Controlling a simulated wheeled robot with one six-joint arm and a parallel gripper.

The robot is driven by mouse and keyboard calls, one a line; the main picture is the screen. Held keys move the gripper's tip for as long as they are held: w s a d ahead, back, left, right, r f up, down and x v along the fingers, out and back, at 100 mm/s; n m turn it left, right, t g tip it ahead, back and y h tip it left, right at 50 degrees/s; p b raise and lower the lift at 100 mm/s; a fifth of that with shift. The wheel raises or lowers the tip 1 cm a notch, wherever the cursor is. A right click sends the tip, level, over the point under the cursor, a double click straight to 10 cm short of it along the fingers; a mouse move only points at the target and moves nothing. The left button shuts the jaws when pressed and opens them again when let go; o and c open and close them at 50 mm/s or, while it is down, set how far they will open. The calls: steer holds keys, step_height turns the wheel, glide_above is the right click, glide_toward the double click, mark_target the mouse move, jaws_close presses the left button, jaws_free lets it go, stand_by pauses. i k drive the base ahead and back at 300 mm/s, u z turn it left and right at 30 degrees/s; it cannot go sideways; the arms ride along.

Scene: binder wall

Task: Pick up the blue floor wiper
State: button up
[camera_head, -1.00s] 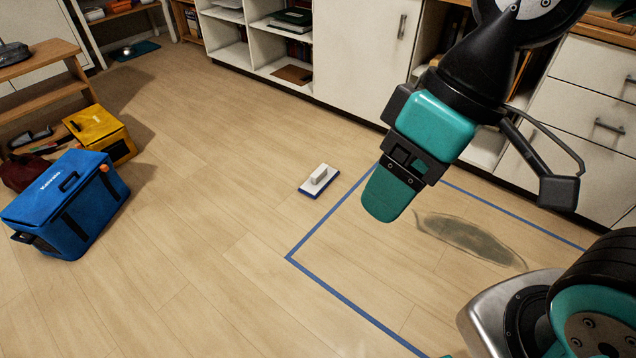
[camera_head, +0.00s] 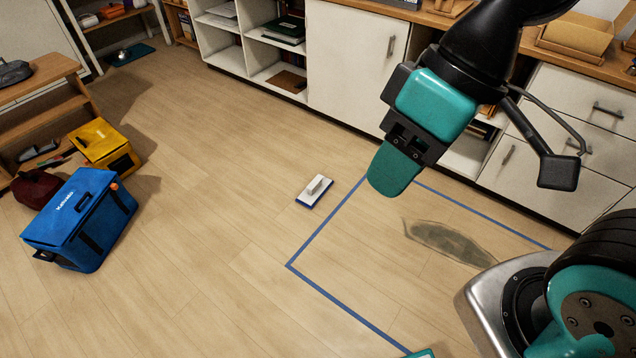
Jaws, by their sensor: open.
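The floor wiper (camera_head: 315,191) is a small white block with a raised grip on top and a blue underside. It lies flat on the wooden floor near the middle of the view, just outside a blue tape outline. My gripper (camera_head: 396,168) has teal and black parts and hangs in the air to the right of the wiper, clear of it. It is seen side-on, open and with nothing visible in it.
A blue box (camera_head: 82,222) and a yellow box (camera_head: 103,146) stand at the left beside a wooden step (camera_head: 42,100). White cabinets (camera_head: 350,65) line the back. Floor around the wiper is clear.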

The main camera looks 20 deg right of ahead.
mark_target(309, 197)
steer(key=z, duration=0.5)
steer(key=i, duration=1.55)
steer(key=u, duration=0.7)
steer(key=i, duration=0.55)
steer(key=u, duration=0.4)
